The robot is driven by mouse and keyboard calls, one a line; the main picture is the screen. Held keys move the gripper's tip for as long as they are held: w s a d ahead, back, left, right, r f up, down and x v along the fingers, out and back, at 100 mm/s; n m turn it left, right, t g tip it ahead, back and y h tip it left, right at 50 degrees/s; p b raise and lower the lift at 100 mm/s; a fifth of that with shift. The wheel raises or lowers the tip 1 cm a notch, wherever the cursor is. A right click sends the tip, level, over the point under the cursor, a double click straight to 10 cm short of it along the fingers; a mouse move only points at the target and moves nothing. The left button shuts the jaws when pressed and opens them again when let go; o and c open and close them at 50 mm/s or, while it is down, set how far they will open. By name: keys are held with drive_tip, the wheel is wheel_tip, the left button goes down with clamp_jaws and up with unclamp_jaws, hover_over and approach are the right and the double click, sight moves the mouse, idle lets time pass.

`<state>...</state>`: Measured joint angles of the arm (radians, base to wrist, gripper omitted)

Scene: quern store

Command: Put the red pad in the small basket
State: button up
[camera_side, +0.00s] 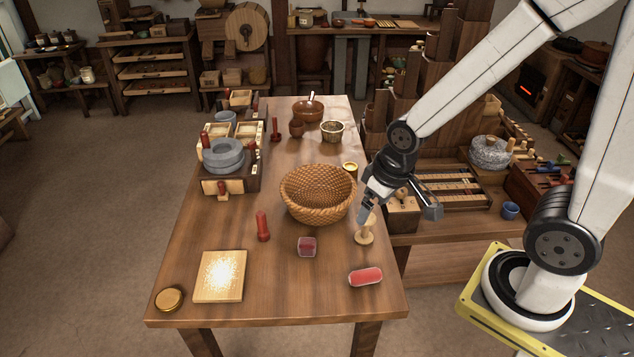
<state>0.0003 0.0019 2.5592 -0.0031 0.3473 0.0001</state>
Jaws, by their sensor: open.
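A red pad (366,277) with rounded ends and a pale lower edge lies flat near the table's front right. The small basket (332,131), woven and pale-rimmed, stands toward the far end of the table, its inside mostly hard to make out. My gripper (400,208) is open with nothing between its fingers. It hangs at the table's right edge, behind the red pad and in front of the small basket, apart from both.
A large wicker basket (318,208) stands mid-table. A wooden spool-like stand (365,237) is close to my left finger. A dark red block (307,246), a red-handled peg (263,226), a board (220,276) and a stone quern (223,155) also occupy the table. The front middle is clear.

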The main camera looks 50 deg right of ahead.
drive_tip(key=w, duration=0.1)
drive_tip(key=n+t+y, duration=0.4)
drive_tip(key=n+y, duration=0.1)
drive_tip(key=n, duration=0.2)
hover_over(308, 241)
drive_tip(key=s+d, duration=0.3)
wheel_tip(308, 241, down, 19)
drive_tip(key=shift+s+a+f+n+y, duration=0.1)
drive_tip(key=shift+a+f+n+y, duration=0.1)
drive_tip(key=shift+f, duration=0.25)
drive_tip(key=shift+s+a+f+n+y, duration=0.1)
drive_tip(key=shift+f+n, duration=0.1)
drive_tip(key=shift+f, duration=0.2)
drive_tip(key=shift+x, duration=1.35)
drive_tip(key=shift+w, duration=0.15)
drive_tip(key=shift+x, duration=2.5)
drive_tip(key=shift+w+r, duration=0.1)
drive_tip(key=shift+w, duration=0.05)
